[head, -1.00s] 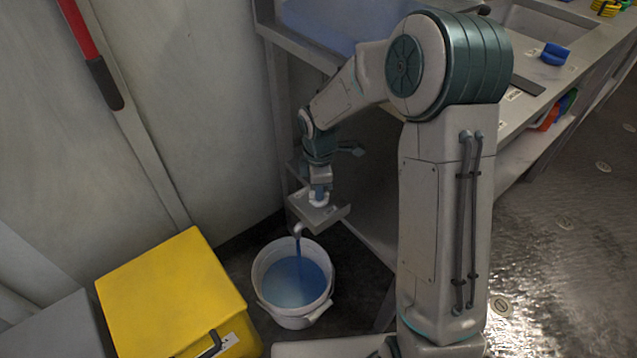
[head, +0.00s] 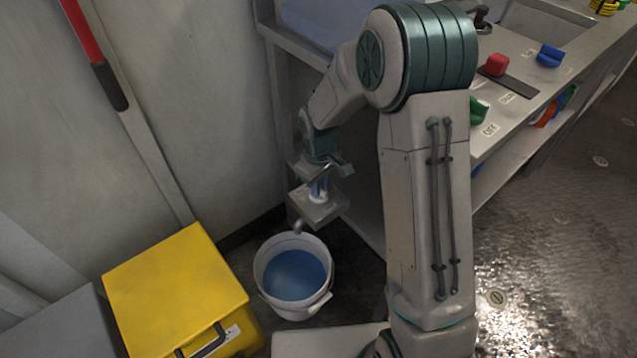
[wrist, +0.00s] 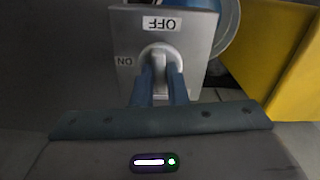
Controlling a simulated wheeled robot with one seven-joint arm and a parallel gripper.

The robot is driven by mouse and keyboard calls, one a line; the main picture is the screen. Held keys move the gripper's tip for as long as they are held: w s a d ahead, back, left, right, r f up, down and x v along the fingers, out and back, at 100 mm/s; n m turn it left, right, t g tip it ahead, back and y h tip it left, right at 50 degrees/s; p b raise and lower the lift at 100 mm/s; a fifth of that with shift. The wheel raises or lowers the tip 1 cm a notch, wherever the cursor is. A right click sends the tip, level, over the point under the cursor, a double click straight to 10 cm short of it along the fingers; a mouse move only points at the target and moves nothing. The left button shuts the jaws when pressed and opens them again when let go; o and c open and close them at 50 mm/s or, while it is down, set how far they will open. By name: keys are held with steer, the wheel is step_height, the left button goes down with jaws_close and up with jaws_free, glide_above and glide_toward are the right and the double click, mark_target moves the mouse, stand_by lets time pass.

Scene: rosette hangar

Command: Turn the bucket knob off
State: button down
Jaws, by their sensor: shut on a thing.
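The white bucket knob (wrist: 160,52) sits on a small grey metal box (wrist: 195,70) with an OFF label (wrist: 161,23) and an ON label (wrist: 124,61). My gripper (wrist: 160,78) is shut on the knob, with one blue finger on each side of its grip. In the head view my gripper (head: 318,186) is above the box (head: 322,212). The spout (head: 298,227) under the box points at the white bucket (head: 264,278), which holds blue water (head: 293,275). No stream shows between spout and water. The fingers hide part of the knob.
A yellow box (head: 175,285) stands left of the bucket, close to the wall. The counter (head: 515,85) at the right carries a red knob (head: 496,64), a blue knob (head: 550,55) and a green knob (head: 479,110). Open floor lies at the far right.

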steer(key=shift+m, duration=0.7)
steer(key=c, duration=1.4)
jaws_free()
steer(key=shift+c, duration=0.2)
steer(key=shift+r, duration=0.1)
step_height(320, 180, up, 14)
steer(key=p, duration=0.4)
